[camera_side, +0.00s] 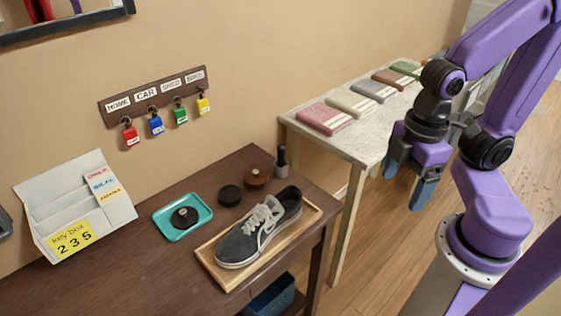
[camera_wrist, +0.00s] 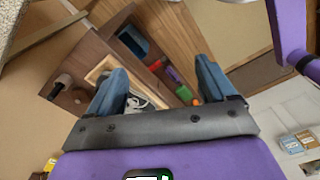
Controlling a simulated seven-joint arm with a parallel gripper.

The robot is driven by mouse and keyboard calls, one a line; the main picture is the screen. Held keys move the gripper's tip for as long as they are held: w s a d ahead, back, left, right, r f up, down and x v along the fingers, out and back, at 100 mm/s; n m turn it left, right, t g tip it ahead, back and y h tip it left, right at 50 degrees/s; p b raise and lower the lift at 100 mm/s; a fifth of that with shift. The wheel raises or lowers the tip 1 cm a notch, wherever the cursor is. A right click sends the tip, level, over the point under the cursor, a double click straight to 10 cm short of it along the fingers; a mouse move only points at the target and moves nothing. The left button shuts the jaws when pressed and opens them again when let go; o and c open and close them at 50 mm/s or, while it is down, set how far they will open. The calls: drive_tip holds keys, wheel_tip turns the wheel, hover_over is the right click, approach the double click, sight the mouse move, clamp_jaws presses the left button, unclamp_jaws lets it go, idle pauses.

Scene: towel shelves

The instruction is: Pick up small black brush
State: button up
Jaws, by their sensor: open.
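A small dark upright object, apparently the small black brush (camera_side: 281,162), stands at the back right corner of the dark wooden table, behind the shoe. Its bristles cannot be made out. My gripper (camera_side: 407,180) is open and empty, with blue fingers pointing down, well to the right of the brush and in front of the pale table. In the wrist view my gripper (camera_wrist: 160,70) shows both fingers spread with nothing held. The dark table is beyond them there, and I cannot pick out the brush with certainty.
A grey shoe (camera_side: 260,230) lies on a wooden tray (camera_side: 215,273). A black disc (camera_side: 230,195) and a brown knobbed disc (camera_side: 256,177) sit near the brush. A teal tray (camera_side: 164,228) holds a black knobbed piece (camera_side: 184,217). Folded towels line the pale table (camera_side: 318,142).

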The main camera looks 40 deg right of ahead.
drive_tip(key=c, duration=0.4)
drive_tip(key=shift+o, duration=0.2)
drive_tip(key=w+a+r+m, duration=0.2)
drive_tip(key=w+a+m, duration=0.3)
drive_tip(key=w, duration=0.4)
drive_tip(key=m, duration=2.3)
hover_over(281, 150)
drive_tip(key=w+d, duration=0.1)
wheel_tip(281, 150, down, 3)
wheel_tip(281, 150, down, 17)
drive_tip(key=shift+s+r, duration=0.1)
drive_tip(key=shift+r, duration=0.05)
